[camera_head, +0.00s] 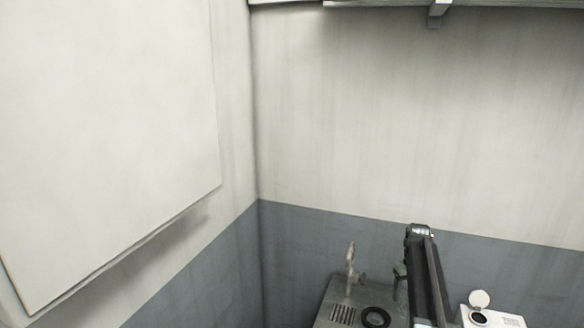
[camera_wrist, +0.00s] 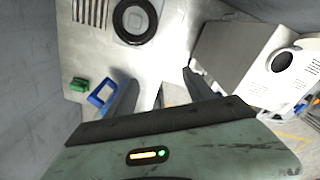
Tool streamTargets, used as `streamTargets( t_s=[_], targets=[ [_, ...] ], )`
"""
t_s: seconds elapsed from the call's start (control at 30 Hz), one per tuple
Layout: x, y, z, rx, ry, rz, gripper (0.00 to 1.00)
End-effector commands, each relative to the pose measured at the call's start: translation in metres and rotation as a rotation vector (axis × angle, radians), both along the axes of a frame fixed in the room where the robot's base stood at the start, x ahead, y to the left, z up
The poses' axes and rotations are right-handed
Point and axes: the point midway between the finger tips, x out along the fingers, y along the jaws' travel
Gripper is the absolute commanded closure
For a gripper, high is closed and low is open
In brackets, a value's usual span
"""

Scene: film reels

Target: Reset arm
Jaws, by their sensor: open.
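My arm (camera_head: 427,275) rises in the lower right of the head view, in front of the back wall. My gripper (camera_wrist: 160,78) is open and empty in the wrist view, with its two dark fingers spread apart above the metal counter (camera_wrist: 165,55). In the head view, part of a greenish body that looks like my gripper shows just left of the arm; its fingers are too small to judge there.
The counter has a slotted grille (camera_head: 342,314), a black ring (camera_head: 376,317) and a tap (camera_head: 350,268). A blue object (camera_wrist: 102,92) and a green block (camera_wrist: 78,85) lie near the left finger. A white machine (camera_head: 490,318) with a raised round lid stands right. Walls close the left and back.

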Motion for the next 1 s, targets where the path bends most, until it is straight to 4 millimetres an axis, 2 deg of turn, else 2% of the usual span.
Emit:
streamTargets(
  t_s=[0.03,0.13,0.2,0.3,0.33,0.43,0.5,0.6,0.7,0.8,0.9,1.0],
  targets=[
    [-0.017,0.049,-0.020,0.002,-0.001,0.130,0.38],
    [-0.046,0.131,-0.038,0.009,-0.006,0.480,0.38],
    [-0.076,0.184,-0.050,0.014,-0.010,0.786,0.38],
    [-0.119,0.235,-0.061,0.022,-0.014,1.234,0.38],
    [-0.131,0.246,-0.063,0.024,-0.015,1.361,0.38],
    [-0.168,0.268,-0.066,0.031,-0.017,1.769,0.38],
    [-0.189,0.271,-0.065,0.035,-0.019,2.037,0.38],
    [-0.211,0.270,-0.064,0.039,-0.019,2.392,0.38],
    [-0.215,0.269,-0.063,0.041,-0.018,2.687,0.38],
    [-0.212,0.269,-0.063,0.043,-0.016,2.887,0.38],
    [-0.212,0.271,-0.063,0.044,-0.014,2.989,0.38],
    [-0.212,0.272,-0.063,0.045,-0.014,3.017,0.38]
  ],
)
